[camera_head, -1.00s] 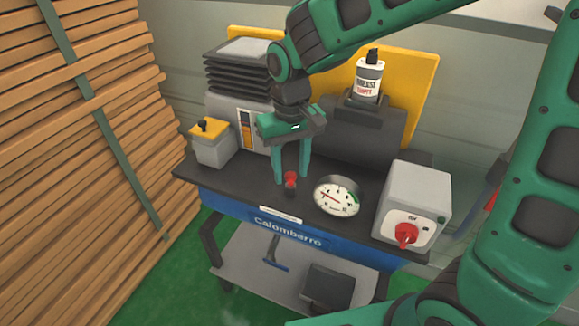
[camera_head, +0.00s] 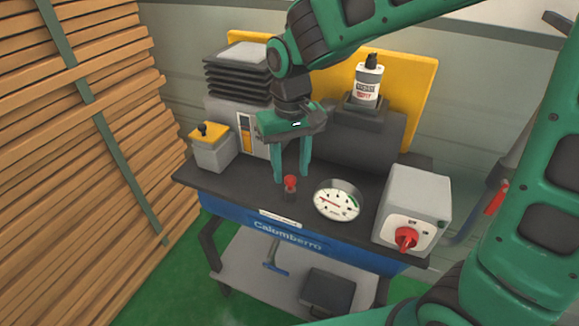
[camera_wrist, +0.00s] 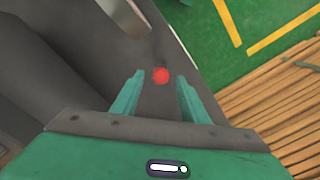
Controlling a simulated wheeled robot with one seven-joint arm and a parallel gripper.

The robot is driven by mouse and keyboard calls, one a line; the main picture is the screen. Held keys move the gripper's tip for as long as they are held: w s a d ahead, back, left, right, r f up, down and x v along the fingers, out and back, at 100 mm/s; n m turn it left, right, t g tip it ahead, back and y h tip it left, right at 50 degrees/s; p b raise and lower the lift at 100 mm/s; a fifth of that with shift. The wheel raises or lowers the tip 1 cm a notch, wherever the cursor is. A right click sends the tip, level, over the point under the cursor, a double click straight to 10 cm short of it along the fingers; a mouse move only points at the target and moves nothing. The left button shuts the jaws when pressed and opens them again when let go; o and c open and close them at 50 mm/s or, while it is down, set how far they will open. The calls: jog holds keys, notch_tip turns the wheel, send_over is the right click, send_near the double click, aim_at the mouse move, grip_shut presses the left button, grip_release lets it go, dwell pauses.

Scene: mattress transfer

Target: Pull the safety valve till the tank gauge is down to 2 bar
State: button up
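The safety valve is a small red knob (camera_head: 290,182) on a short dark stem at the front of the dark bench top. The tank gauge (camera_head: 338,201) is a round white dial to its right. Its red needle points to the left, but the figures are too small to read surely. My gripper (camera_head: 291,176) is open above the bench, pointing down, with one finger on either side of the knob. In the wrist view the red knob (camera_wrist: 161,76) shows between the open fingertips (camera_wrist: 157,84), with a gap on each side. Neither finger visibly touches it.
A grey box with a red rotary switch (camera_head: 406,238) stands right of the gauge. A yellow-topped box (camera_head: 209,146) and a black ribbed unit (camera_head: 238,72) stand at left. A bottle (camera_head: 368,82) stands behind. Stacked planks (camera_head: 80,170) fill the left side.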

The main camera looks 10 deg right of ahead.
aim_at(290, 177)
notch_tip(290, 177, up, 11)
jog(key=shift+f, duration=0.15)
dwell(0.6)
jog(key=shift+w, duration=0.1)
